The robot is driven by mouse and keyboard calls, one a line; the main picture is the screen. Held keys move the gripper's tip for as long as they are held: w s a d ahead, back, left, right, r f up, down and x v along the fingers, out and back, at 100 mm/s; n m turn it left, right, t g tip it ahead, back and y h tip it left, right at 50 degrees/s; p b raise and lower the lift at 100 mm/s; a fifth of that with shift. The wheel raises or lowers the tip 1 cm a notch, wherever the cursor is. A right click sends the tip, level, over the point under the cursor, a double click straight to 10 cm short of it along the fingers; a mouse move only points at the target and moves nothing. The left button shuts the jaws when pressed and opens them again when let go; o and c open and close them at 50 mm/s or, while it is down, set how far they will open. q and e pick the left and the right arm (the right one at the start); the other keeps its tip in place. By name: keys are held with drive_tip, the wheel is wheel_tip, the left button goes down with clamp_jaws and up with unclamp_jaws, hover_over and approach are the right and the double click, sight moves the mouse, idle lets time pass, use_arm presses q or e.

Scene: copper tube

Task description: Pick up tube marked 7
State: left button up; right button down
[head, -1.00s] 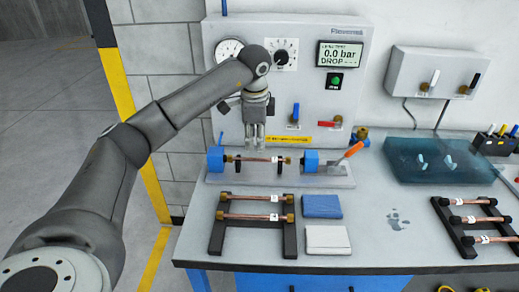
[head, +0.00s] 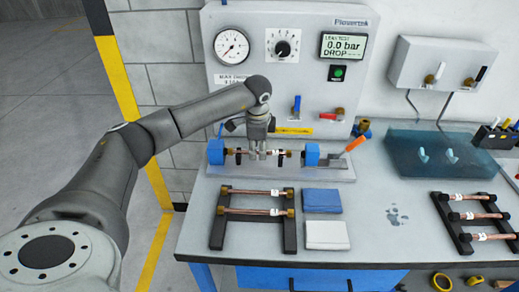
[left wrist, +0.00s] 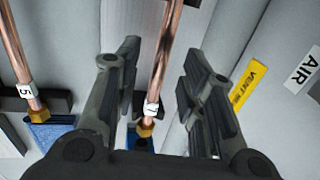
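The tube marked 7 (left wrist: 163,60) is a copper tube with brass end nuts and a white label. In the head view the same tube (head: 243,152) lies level in the test fixture (head: 330,174), between two blue blocks. My left gripper (head: 257,156) is lowered over the middle of this tube. In the left wrist view my left gripper (left wrist: 160,98) is open, with one finger on each side of the tube and gaps between. My right gripper is in neither view.
A black rack (head: 217,234) with two copper tubes stands in front of the fixture; a tube marked 5 (left wrist: 18,55) shows beside the gripper. Blue (head: 321,201) and white (head: 327,235) pads lie right of it. Another tube rack (head: 447,225) stands at right. The gauge panel (head: 305,75) rises behind.

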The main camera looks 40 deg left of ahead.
use_arm(q)
drive_tip(key=shift+w+f, duration=0.1)
drive_tip(key=shift+f, duration=0.35)
clamp_jaws()
drive_tip(key=shift+r, duration=0.1)
